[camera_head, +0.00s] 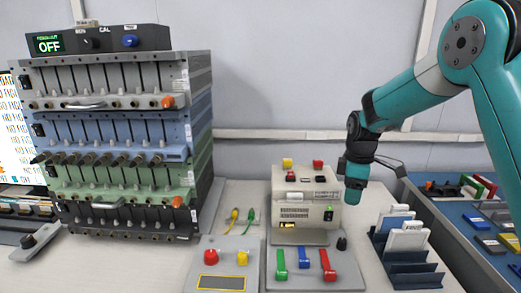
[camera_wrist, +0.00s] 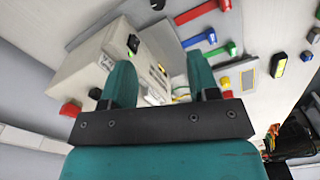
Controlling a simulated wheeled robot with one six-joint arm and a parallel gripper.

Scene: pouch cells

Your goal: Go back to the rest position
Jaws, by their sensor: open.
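My gripper (camera_wrist: 160,78) is open in the wrist view, its two teal fingers apart with nothing held between them. Beyond the fingers is the beige tester box (camera_wrist: 95,72), with a black switch and red and yellow knobs. In the head view my gripper (camera_head: 356,190) hangs pointing down at the right side of the tester box (camera_head: 300,200). Its fingertips are hard to make out there. A blue slotted rack (camera_head: 405,270) holds a few white pouch cells (camera_head: 408,238) just right of the gripper.
A stack of grey, blue, green and black channel units (camera_head: 120,140) stands at left, with an "OFF" display (camera_head: 48,44) on top. Grey lever (camera_head: 300,270) and button (camera_head: 222,275) panels lie in front.

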